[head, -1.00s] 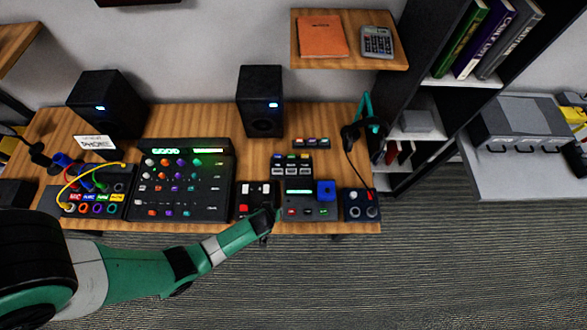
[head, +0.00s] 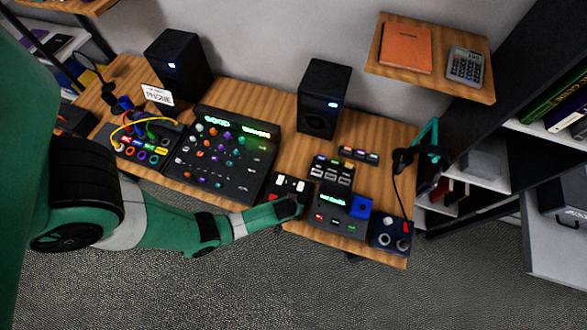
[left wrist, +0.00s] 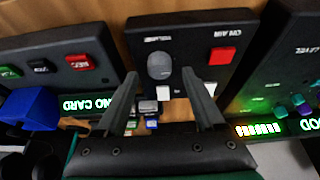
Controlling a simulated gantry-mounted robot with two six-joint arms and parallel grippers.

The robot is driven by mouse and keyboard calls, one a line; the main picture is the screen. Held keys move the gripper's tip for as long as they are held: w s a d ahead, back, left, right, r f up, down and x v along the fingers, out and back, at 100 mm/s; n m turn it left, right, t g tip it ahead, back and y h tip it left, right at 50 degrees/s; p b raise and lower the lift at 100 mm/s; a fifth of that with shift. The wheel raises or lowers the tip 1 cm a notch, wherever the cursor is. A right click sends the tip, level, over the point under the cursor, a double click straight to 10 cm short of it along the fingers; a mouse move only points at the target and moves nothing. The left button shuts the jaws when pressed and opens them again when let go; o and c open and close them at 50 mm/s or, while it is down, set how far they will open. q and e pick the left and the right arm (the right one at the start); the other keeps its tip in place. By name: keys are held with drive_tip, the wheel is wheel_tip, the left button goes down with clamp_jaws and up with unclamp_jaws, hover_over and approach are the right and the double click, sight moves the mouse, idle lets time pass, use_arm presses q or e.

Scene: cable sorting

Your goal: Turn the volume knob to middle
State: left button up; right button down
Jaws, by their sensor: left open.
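The volume knob (left wrist: 160,66) is a grey, rounded knob on a small black box (left wrist: 190,40) that also carries a red ON AIR button (left wrist: 222,56). A VOLUME label is printed by the knob. My left gripper (left wrist: 160,76) is open, its two fingertips on either side of the knob; I cannot tell whether they touch it. In the head view my left gripper (head: 292,208) is at the front edge of the small box (head: 291,185) and hides part of it, including the knob. My right gripper is not in view.
The mixer (head: 222,155) with glowing displays stands left of the box. A recorder unit with a blue knob (head: 361,207) stands to its right, and a small dark box (head: 391,234) beyond that. Two black speakers (head: 325,98) stand behind. The desk's front edge is close.

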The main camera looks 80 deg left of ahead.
use_arm(q)
drive_tip(key=shift+x, duration=1.05)
clamp_jaws()
